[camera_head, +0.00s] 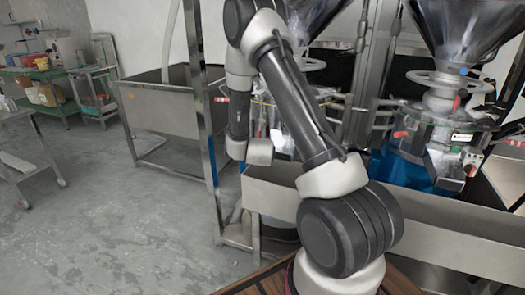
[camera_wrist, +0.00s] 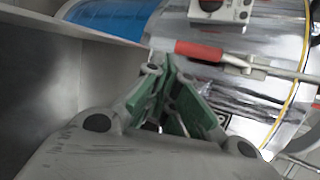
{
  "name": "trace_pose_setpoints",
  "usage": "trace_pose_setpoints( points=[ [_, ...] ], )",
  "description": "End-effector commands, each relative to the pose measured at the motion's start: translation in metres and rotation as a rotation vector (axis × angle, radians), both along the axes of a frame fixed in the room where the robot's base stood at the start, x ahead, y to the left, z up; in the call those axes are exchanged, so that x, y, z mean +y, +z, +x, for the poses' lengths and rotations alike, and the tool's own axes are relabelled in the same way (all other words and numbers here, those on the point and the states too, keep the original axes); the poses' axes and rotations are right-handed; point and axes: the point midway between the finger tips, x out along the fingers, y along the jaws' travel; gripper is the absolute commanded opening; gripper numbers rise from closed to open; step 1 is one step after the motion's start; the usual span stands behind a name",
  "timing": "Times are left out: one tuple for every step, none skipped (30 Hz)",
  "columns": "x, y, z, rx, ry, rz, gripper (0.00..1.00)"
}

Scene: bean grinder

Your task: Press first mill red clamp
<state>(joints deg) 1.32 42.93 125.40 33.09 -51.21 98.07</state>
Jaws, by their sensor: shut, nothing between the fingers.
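In the wrist view a red clamp handle (camera_wrist: 199,51) on a metal lever lies across the shiny mill body (camera_wrist: 265,100). My gripper (camera_wrist: 169,68), with green-lined fingers, is shut and empty. Its fingertips appear just below and left of the red handle's left end in the picture. I cannot tell whether they touch it. In the head view my arm covers much of the left mill (camera_head: 283,120), and my gripper is hidden there. The right mill (camera_head: 435,135) shows red handles on its side.
A metal trough (camera_head: 440,228) runs in front of the mills. Steel uprights (camera_head: 205,110) stand beside my arm. A grey wall (camera_wrist: 45,80) is close on the left in the wrist view, with a blue part (camera_wrist: 118,17) above. Open floor (camera_head: 110,215) lies left.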

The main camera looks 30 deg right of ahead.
Motion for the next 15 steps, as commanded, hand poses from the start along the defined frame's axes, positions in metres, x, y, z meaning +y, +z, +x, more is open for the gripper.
trace_pose_setpoints(
  points=[
    [0.004,0.001,-0.005,0.001,0.002,-0.001,0.0],
    [0.007,0.001,-0.009,0.001,0.002,-0.001,0.0],
    [0.01,0.002,-0.013,0.001,0.002,0.0,0.0],
    [0.012,0.002,-0.016,0.0,0.002,0.0,0.0],
    [0.015,0.002,-0.02,0.001,0.003,0.001,0.0],
    [0.018,0.003,-0.025,0.001,0.003,0.0,0.0],
    [0.02,0.003,-0.029,0.001,0.003,0.0,0.0],
    [0.023,0.003,-0.033,0.002,0.004,-0.001,0.0],
    [0.027,0.004,-0.038,0.001,0.003,0.0,0.0],
    [0.03,0.004,-0.042,0.001,0.003,0.0,0.0],
    [0.032,0.005,-0.046,0.001,0.003,0.0,0.0],
    [0.036,0.005,-0.051,0.0,0.004,0.0,0.0],
    [0.038,0.006,-0.054,0.001,0.004,0.0,0.0],
    [0.04,0.006,-0.057,0.001,0.003,0.0,0.0],
    [0.042,0.007,-0.06,0.0,0.002,0.0,0.0]
  ],
)
